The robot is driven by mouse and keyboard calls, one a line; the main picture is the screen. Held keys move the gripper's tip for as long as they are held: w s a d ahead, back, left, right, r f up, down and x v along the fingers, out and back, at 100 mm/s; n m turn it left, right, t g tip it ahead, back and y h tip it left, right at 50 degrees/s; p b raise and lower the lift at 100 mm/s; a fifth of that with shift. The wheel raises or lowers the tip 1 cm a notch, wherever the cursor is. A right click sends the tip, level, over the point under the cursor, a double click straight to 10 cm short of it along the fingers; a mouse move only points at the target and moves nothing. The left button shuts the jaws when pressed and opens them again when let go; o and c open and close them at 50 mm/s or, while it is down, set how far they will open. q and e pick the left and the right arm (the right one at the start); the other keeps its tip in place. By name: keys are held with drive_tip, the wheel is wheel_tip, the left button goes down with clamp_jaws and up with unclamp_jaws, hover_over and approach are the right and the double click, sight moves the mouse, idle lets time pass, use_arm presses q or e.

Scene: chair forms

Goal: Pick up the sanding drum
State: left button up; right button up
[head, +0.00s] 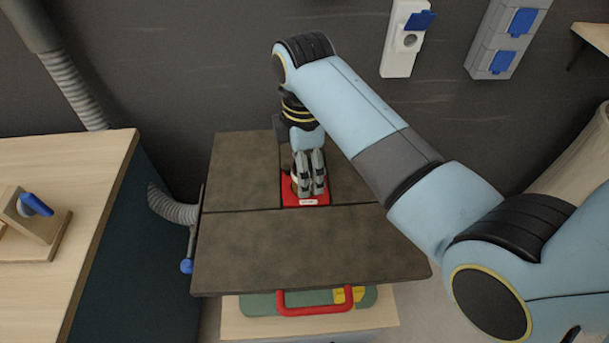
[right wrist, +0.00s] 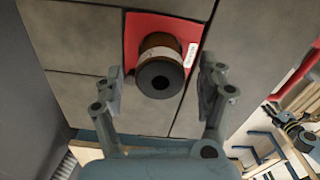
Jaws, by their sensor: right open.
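The sanding drum (right wrist: 160,62) is a short brown cylinder with a pale band and a dark round end with a hole. In the right wrist view it stands on a red square pad (right wrist: 139,29) with a white label. The pad also shows in the head view (head: 291,203), on the dark tiled table (head: 300,250). My right gripper (right wrist: 162,86) is open, with one finger on each side of the drum and a gap to each. In the head view the right gripper (head: 310,188) is over the pad and largely hides the drum. My left gripper is not in view.
A pale wooden bench (head: 60,170) stands at the left, with a grey hose (head: 172,208) between it and the table. A green case with a red handle (head: 262,304) sits below the table's front edge. The front tabletop is clear.

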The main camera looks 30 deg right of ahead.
drive_tip(key=shift+f, duration=0.7)
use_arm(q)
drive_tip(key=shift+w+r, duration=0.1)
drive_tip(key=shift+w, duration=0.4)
use_arm(e)
drive_tip(key=c, duration=0.6)
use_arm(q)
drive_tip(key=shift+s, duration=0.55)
use_arm(e)
drive_tip(key=c, duration=0.8)
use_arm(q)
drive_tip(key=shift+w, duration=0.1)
use_arm(e)
drive_tip(key=shift+r, duration=0.1)
